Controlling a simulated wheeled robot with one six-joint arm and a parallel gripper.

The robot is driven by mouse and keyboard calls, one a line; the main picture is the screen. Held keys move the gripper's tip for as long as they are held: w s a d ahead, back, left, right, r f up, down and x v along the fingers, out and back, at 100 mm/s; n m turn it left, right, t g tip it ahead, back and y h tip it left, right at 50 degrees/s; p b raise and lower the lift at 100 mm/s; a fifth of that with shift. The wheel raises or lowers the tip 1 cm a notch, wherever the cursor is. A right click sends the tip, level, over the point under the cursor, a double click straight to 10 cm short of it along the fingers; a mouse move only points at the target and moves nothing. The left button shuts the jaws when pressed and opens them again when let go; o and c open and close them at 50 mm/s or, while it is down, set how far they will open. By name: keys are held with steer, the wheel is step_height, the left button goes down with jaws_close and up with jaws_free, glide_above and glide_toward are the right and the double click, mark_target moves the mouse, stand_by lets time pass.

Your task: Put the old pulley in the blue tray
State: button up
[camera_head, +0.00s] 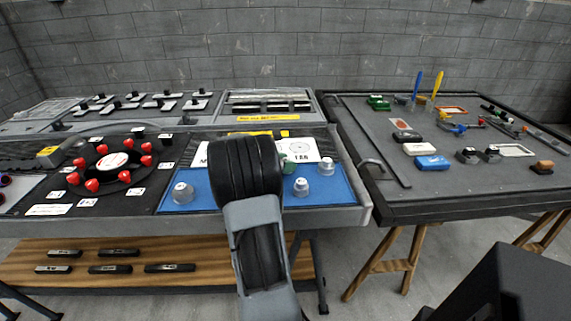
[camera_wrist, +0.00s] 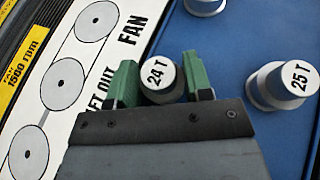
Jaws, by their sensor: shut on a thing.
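My gripper (camera_wrist: 161,66) has green fingers, shut on a grey pulley with a white cap marked "24 T" (camera_wrist: 157,74). In the wrist view this pulley overlaps the line between the white printed card and the blue tray (camera_wrist: 228,62); I cannot tell whether it touches either. The blue tray (camera_head: 343,195) lies on the left bench. No label here reads "old". A pulley marked "25 T" (camera_wrist: 285,85) stands on the blue, apart from my gripper.
More grey pulleys stand on the blue, at left (camera_head: 183,192) and at right (camera_head: 326,167). The white card (camera_head: 302,149) lies along its back edge. A board with red knobs (camera_head: 113,162) is to the left. The right table (camera_head: 440,205) holds tools and small blocks.

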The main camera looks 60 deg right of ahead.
steer(key=shift+f+b, duration=0.25)
steer(key=shift+b, duration=0.05)
steer(key=o, duration=1)
steer(key=shift+c, duration=0.2)
